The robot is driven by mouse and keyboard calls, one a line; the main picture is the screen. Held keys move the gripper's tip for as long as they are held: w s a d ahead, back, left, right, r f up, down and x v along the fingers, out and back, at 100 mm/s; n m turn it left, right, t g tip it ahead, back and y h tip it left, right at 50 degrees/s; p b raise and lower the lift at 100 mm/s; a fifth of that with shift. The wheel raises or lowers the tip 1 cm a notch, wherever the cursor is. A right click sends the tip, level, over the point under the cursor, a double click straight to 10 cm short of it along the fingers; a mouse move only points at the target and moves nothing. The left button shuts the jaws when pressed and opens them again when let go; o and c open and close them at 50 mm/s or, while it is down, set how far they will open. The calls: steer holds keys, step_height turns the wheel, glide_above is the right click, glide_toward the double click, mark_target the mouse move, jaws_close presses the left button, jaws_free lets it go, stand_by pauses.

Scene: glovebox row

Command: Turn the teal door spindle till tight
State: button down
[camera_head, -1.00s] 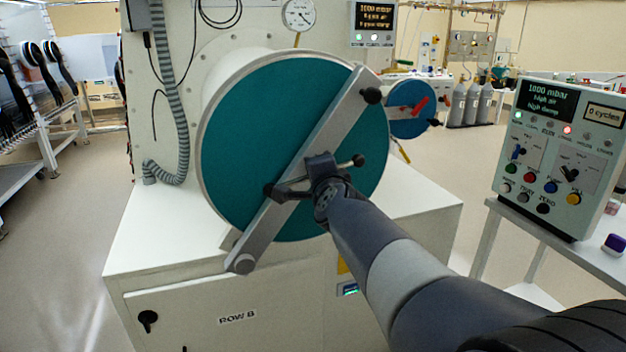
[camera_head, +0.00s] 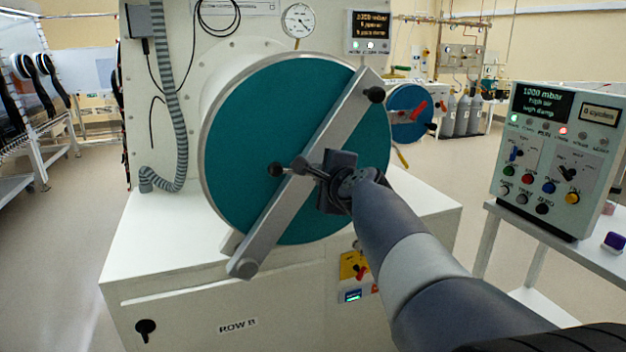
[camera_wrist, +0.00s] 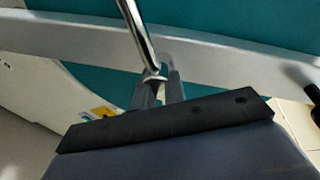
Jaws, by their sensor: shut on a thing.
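The large round teal door (camera_head: 245,130) closes the port on the white cabinet, with a grey clamp bar (camera_head: 345,122) lying diagonally across it. The door spindle's handle (camera_head: 311,171) is a metal rod with black ball ends, at the middle of the bar. My gripper (camera_head: 325,180) is at the right side of the spindle and is shut on the handle; its body hides part of the handle and hub. In the wrist view the shiny handle rod (camera_wrist: 135,32) runs down between my fingertips (camera_wrist: 157,92), with the grey bar and teal door behind.
A smaller blue door (camera_head: 408,122) with a red handle is behind at the right. A control box (camera_head: 553,150) stands on a white table at the right. A ribbed grey hose (camera_head: 172,100) hangs at the left, and a gauge (camera_head: 299,19) sits above the door.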

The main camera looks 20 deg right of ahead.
steer(key=m+y, duration=0.1)
steer(key=m, duration=0.3)
steer(key=shift+f+y, duration=0.1)
steer(key=shift+y, duration=0.3)
steer(key=m+y, duration=0.1)
steer(key=m, duration=0.4)
steer(key=shift+p, duration=0.35)
steer(key=m+y, duration=0.1)
steer(key=m, duration=0.1)
steer(key=m+t, duration=0.1)
steer(key=m, duration=0.1)
steer(key=shift+a+m+y+p, duration=0.1)
steer(key=shift+m+y+p, duration=0.2)
steer(key=shift+y+p, duration=0.1)
steer(key=shift+m+t+p, duration=0.35)
steer(key=shift+m+t, duration=0.15)
steer(key=shift+m, duration=1.6)
steer(key=shift+a, duration=0.1)
steer(key=c, duration=1.5)
jaws_free()
steer(key=shift+c, duration=0.2)
steer(key=v, duration=1)
steer(key=shift+s+d+p, duration=0.25)
steer(key=shift+s+p, duration=0.05)
steer(key=shift+s, duration=0.05)
